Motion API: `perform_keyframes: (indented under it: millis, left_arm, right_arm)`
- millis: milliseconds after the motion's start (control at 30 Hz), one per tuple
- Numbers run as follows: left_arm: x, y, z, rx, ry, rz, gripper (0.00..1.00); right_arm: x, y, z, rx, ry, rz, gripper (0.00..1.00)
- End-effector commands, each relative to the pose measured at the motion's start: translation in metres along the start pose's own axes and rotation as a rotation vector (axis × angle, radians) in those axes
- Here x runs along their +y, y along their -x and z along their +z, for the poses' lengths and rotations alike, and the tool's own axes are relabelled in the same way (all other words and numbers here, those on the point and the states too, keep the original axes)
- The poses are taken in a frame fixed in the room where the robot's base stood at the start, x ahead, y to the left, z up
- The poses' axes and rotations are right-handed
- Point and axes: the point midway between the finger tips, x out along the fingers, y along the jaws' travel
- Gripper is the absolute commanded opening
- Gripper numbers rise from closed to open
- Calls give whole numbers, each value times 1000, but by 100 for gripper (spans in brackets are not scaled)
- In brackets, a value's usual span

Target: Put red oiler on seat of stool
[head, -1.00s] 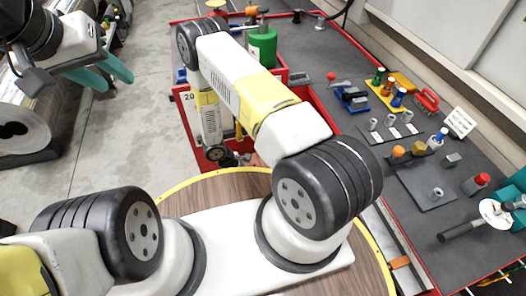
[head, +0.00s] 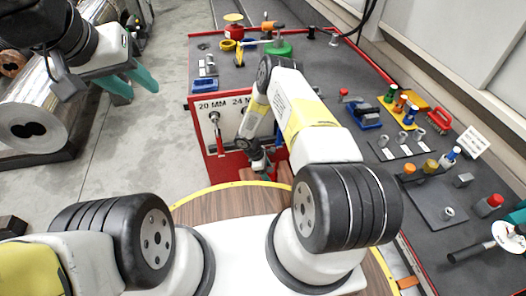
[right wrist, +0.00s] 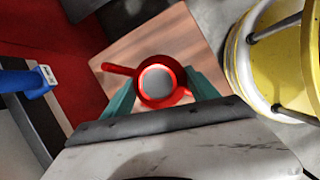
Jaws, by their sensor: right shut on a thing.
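The red oiler (right wrist: 142,86), round with a short red spout or handle to the left, sits between the teal fingers of my right gripper (right wrist: 160,95) in the right wrist view. The gripper is shut on it. Under it is the square wooden seat of the stool (right wrist: 115,75); I cannot tell whether the oiler touches the seat. In the head view a bit of the seat (head: 284,172) shows beyond my base, and the right gripper and oiler are mostly hidden by my arm. My left gripper (head: 130,80) is open and empty at upper left.
A red cabinet (head: 207,150) with hanging tools stands just behind the stool. The grey workbench (head: 335,70) with several tools and parts runs along the right. A large metal roll (head: 30,125) lies at the left. Grey floor (head: 150,130) is clear between.

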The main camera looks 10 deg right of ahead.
Motion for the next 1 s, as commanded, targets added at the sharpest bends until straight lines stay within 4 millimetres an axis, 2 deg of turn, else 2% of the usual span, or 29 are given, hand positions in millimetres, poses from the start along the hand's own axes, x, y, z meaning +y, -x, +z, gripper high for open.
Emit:
perform_keyframes:
  millis: [100, 300, 700, 733, 800, 833, 1000]
  left_arm:
    - [0, 0, 0, 0, 0, 0, 36]
    - [0, 0, 0, 0, 0, 0, 36]
    - [0, 0, 0, 0, 0, 0, 36]
    - [0, 0, 0, 0, 0, 0, 36]
    - [0, 0, 0, 0, 0, 0, 36]
    - [0, 0, 0, 0, 0, 0, 36]
    - [0, 0, 0, 0, 0, 0, 36]
  right_arm:
    - [10, -6, 1, 0, -4, -2, 12]
    - [9, -32, -10, -1, -2, -1, 12]
    - [9, -36, -12, -1, 0, 1, 12]
    - [9, -36, -12, -1, 0, 0, 74]
    - [9, -36, -12, -1, 0, 0, 88]
    - [9, -36, -12, -1, -1, 0, 90]
    - [9, -36, -12, -1, -1, 0, 90]
